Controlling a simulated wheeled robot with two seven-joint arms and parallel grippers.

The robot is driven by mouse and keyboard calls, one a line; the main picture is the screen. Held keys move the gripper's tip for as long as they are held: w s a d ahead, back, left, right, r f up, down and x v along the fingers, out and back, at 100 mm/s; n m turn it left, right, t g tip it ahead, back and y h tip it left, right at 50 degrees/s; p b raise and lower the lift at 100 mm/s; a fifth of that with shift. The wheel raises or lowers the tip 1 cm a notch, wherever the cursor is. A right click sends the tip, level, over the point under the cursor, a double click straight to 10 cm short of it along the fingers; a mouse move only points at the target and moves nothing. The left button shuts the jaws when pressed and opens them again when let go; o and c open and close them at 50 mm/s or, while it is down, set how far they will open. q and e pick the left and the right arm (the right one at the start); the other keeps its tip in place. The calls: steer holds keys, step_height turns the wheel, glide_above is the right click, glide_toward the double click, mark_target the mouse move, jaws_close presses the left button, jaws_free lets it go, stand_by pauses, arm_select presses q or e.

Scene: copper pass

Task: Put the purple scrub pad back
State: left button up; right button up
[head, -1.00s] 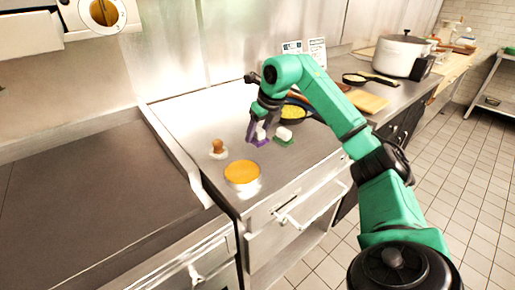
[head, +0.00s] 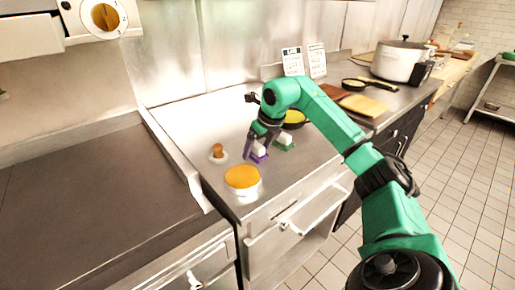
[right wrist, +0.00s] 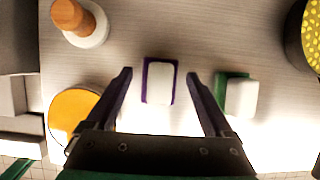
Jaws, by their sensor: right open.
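The purple scrub pad (head: 259,154) lies on the steel counter with a white block on top; it also shows in the right wrist view (right wrist: 147,82), the white block covering most of it. My right gripper (head: 252,150) is open above the pad. In the right wrist view its two fingers (right wrist: 160,85) stand apart, one on each side of the pad, not touching it. A green pad with a white block (right wrist: 238,95) lies just right of the right finger. My left gripper is not in view.
An orange-topped round container (head: 242,178) and a wooden-knobbed white piece (head: 218,153) stand to the left. A pan (head: 294,118) with yellow contents sits behind my arm. Two cards (head: 305,62) lean at the back. The counter's left part is clear.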

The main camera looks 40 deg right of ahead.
steer(key=v, duration=1.2)
steer(key=shift+p, duration=0.45)
